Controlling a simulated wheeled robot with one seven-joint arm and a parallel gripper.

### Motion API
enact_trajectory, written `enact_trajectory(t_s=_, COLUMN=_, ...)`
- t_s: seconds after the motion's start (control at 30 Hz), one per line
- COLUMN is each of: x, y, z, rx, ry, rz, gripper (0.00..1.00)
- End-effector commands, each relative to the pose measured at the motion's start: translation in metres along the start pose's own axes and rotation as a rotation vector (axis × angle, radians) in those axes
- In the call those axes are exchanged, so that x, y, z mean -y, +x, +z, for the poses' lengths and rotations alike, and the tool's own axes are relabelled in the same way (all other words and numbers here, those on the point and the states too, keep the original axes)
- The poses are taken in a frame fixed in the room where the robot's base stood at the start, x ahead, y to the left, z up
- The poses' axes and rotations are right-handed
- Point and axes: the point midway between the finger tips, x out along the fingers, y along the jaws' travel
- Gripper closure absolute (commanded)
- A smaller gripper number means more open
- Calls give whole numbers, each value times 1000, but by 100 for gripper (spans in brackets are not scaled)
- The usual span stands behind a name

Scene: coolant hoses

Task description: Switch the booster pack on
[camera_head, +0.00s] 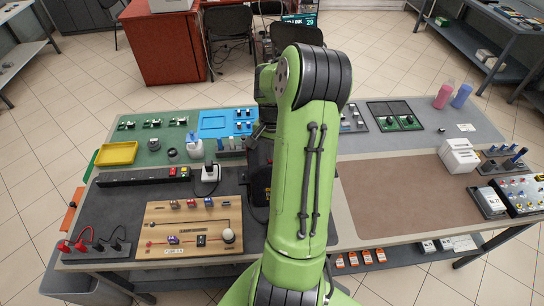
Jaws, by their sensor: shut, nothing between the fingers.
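A dark box-like unit, apparently the booster pack (258,172), stands on the dark mat in the middle of the table. My own arm covers its right side, and its switch cannot be made out. The end of my arm reaches down behind my upper link. My gripper (252,142) shows only as a small dark shape just above and behind the pack, partly hidden. It looks shut and empty. Whether it touches the pack cannot be told.
A white plug-like adapter (210,173) with a cable stands left of the pack. A wooden board (190,245) with small parts lies in front. A black power strip (143,176) lies at left. The brown mat (400,200) at right is mostly clear.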

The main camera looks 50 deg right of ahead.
Motion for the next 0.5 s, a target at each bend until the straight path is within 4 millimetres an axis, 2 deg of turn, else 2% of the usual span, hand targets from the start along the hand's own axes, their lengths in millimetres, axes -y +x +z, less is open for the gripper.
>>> enact_trajectory(t_s=0.5, x=0, y=9, z=0, rx=0, ry=0, rz=0, gripper=100)
